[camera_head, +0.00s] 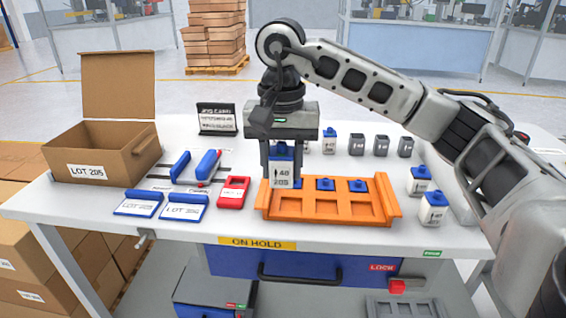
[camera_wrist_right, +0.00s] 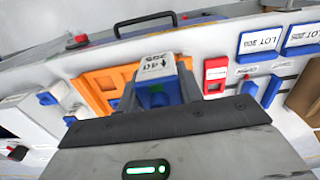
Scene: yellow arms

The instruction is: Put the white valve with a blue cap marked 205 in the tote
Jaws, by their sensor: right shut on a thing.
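The white valve (camera_head: 284,174) with a blue cap is marked 40 and 205. My right gripper (camera_head: 283,165) is shut on it, fingers pointing down on either side of it, over the left part of the orange tray (camera_head: 330,213). I cannot tell whether the valve is clear of the tray. In the right wrist view the white valve (camera_wrist_right: 155,68) sits between the fingers, with its marked face showing. An open cardboard tote (camera_head: 95,172) labelled LOT 205 stands at the left of the table, its flap raised. My left gripper is out of view.
Two blue pieces (camera_head: 341,185) sit in the orange tray. White blue-capped valves (camera_head: 434,210) stand at the right, and grey ones (camera_head: 381,146) at the back. A red tag (camera_head: 233,190), blue-edged lot cards (camera_head: 184,207) and blue-handled tools (camera_head: 207,164) lie between tray and tote.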

